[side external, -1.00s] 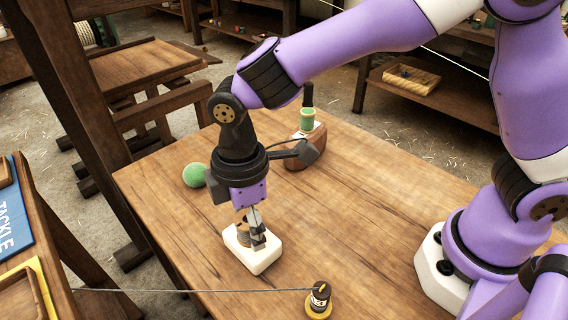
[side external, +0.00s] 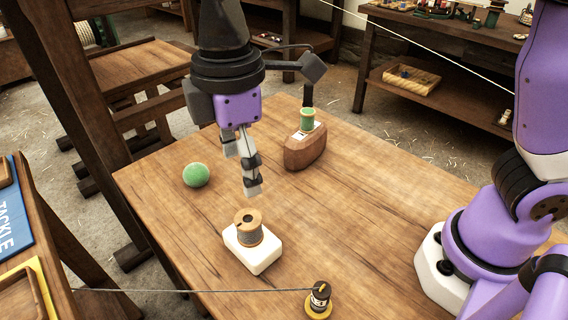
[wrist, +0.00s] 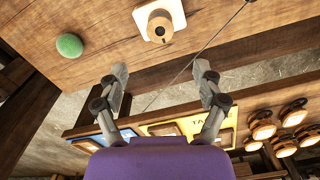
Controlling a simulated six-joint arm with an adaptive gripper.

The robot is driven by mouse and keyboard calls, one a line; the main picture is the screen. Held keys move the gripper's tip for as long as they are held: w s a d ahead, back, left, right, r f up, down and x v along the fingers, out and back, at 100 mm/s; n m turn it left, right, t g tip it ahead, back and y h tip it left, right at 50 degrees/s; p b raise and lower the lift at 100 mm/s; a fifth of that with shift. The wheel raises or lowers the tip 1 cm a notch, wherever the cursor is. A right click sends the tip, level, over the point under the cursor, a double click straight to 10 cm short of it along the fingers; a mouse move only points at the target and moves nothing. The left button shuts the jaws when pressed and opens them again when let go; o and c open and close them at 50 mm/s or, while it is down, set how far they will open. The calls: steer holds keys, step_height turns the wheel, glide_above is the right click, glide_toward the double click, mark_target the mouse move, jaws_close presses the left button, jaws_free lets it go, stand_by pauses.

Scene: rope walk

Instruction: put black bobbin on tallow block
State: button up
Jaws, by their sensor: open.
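A bobbin with tan wooden flanges and dark grey thread (side external: 249,229) stands upright on the white tallow block (side external: 262,259). The block lies on the wooden table. In the wrist view the bobbin (wrist: 159,27) sits on the block (wrist: 177,12) at the top middle. My gripper (side external: 243,170) is open and empty above the block, clear of the bobbin. In the wrist view its two fingers (wrist: 161,72) are spread apart. A small black spool with a yellow base (side external: 320,298) stands at the table's front edge.
A green ball (side external: 196,175) lies left on the table. A brown wooden shuttle (side external: 303,152) with a green bobbin (side external: 307,119) stands behind. A thin line runs low across the front to the black spool. The table's right middle is clear.

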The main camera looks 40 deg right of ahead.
steer(key=s+d+m+t, duration=0.2)
steer(key=s+d+m, duration=0.1)
steer(key=d+m, duration=0.4)
steer(key=s+d+m+t, duration=0.3)
steer(key=d+m, duration=0.4)
steer(key=d, duration=0.6)
steer(key=shift+s+r+t, duration=0.2)
steer(key=shift+s+t, duration=0.1)
steer(key=shift+s, duration=0.25)
